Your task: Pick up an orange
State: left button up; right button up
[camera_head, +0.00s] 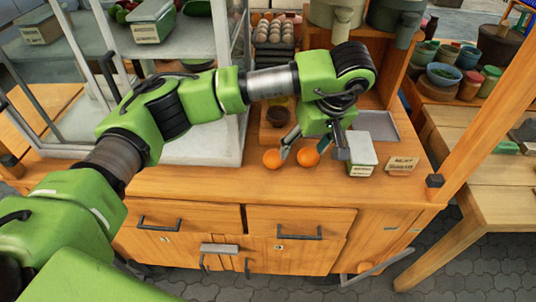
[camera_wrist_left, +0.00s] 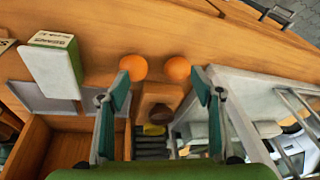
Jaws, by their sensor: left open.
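Two oranges lie side by side on the wooden counter (camera_head: 215,182): the left orange (camera_head: 272,158) and the right orange (camera_head: 308,157), with a small gap between them. My left gripper (camera_head: 314,152) is open and points down at the counter by the oranges. In the left wrist view both oranges, one (camera_wrist_left: 134,67) near the left finger and one (camera_wrist_left: 178,67) near the right finger, show beyond the fingertips of my left gripper (camera_wrist_left: 161,85). Nothing is held, and I cannot tell whether a finger touches an orange. My right gripper is not in view.
A white and green box (camera_head: 361,155) and a small sign (camera_head: 402,164) stand right of the gripper. A grey tray (camera_head: 378,125) lies behind. A dark bowl (camera_head: 278,116) sits behind the oranges. A glass-sided case (camera_head: 200,148) stands at left. The counter's front strip is clear.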

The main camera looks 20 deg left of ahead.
aim_at(277, 155)
pick_arm(q)
jog(key=shift+y, duration=0.7)
jog(key=w+a+f, duration=0.1)
jog(key=a, duration=0.1)
jog(key=a+f, duration=0.2)
jog(key=w+a+f+p, duration=0.1)
jog(key=a, duration=0.1)
jog(key=shift+w+f, duration=0.3)
jog(key=shift+f, duration=0.05)
jog(key=shift+w+a+f, duration=0.1)
jog(key=shift+a+f, duration=0.1)
jog(key=shift+f, duration=0.3)
jog(key=shift+a+f+p, duration=0.1)
jog(key=shift+f+p, duration=0.2)
jog(key=shift+p, duration=0.05)
jog(key=p+x, duration=0.1)
jog(key=x, duration=0.2)
jog(key=shift+a+f, duration=0.15)
jog(key=shift+f, duration=0.2)
jog(key=shift+w+a+f, duration=0.1)
jog(key=shift+f, duration=0.3)
jog(key=shift+c, duration=0.4)
jog(key=c, duration=1.2)
